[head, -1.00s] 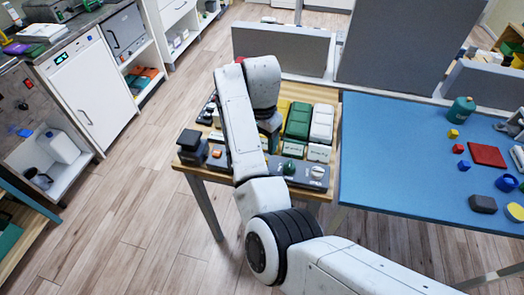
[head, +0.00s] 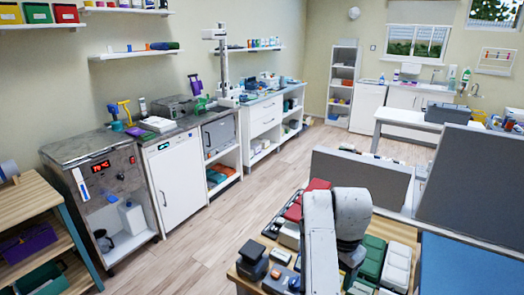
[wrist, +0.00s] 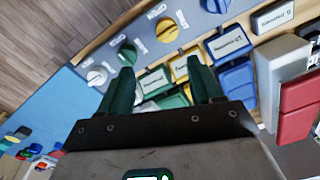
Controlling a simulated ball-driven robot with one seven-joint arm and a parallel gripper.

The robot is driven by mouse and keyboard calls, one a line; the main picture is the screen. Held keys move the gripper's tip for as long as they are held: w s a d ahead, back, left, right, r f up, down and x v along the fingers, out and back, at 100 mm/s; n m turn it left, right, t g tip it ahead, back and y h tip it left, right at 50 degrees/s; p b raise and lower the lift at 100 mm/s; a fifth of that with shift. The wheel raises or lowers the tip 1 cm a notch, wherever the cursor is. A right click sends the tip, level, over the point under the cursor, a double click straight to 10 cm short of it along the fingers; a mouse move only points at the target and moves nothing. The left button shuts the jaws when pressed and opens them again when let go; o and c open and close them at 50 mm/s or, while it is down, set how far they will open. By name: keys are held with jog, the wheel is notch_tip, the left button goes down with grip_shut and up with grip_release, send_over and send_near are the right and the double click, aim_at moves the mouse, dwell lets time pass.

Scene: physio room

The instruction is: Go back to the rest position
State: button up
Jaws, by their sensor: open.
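My gripper (wrist: 160,68) shows in the wrist view as two dark green fingers, spread apart with nothing held between them. It is above a table with a control panel, round yellow and green knobs (wrist: 97,77), and labelled coloured blocks such as a blue one (wrist: 228,42). In the head view my white arm bends over the wooden table (head: 247,285) at the bottom. The arm hides part of the table, and my fingers are not visible there.
Grey partition screens (head: 360,178) stand behind the table, and a blue tabletop (head: 458,266) adjoins it on the right. A white cabinet (head: 178,180) and counters line the left wall. The wood floor (head: 210,245) between is clear.

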jog(key=s+d+f, duration=0.1)
jog(key=s+d, duration=0.1)
jog(key=s+d+f+n+t+h, duration=0.1)
jog(key=s+d+f, duration=0.1)
jog(key=d, duration=0.1)
jog(key=s+d+f+n, duration=0.1)
jog(key=s+d, duration=0.1)
jog(key=shift+d+f, duration=0.25)
jog(key=shift+f, duration=0.1)
jog(key=s+n, duration=0.1)
jog(key=s, duration=0.1)
jog(key=s+d+f+n+t, duration=0.1)
jog(key=s, duration=0.1)
jog(key=s+d+f+n, duration=0.1)
jog(key=s, duration=0.1)
jog(key=shift+s+d+f+t+h, duration=0.1)
jog(key=shift+s+f+t+h, duration=0.05)
jog(key=shift+t+h, duration=0.2)
jog(key=s+a+n+t+y, duration=0.1)
jog(key=s+a+n, duration=0.2)
jog(key=s, duration=0.5)
jog(key=s+a+n+t+y, duration=0.1)
jog(key=s+a+n, duration=0.1)
jog(key=s+n, duration=0.35)
jog(key=s+d+f+m+g, duration=0.1)
jog(key=s+f+g, duration=0.3)
jog(key=s, duration=0.8)
notch_tip(320, 180, down, 2)
jog(key=shift+d+m, duration=0.15)
jog(key=shift+m, duration=0.6)
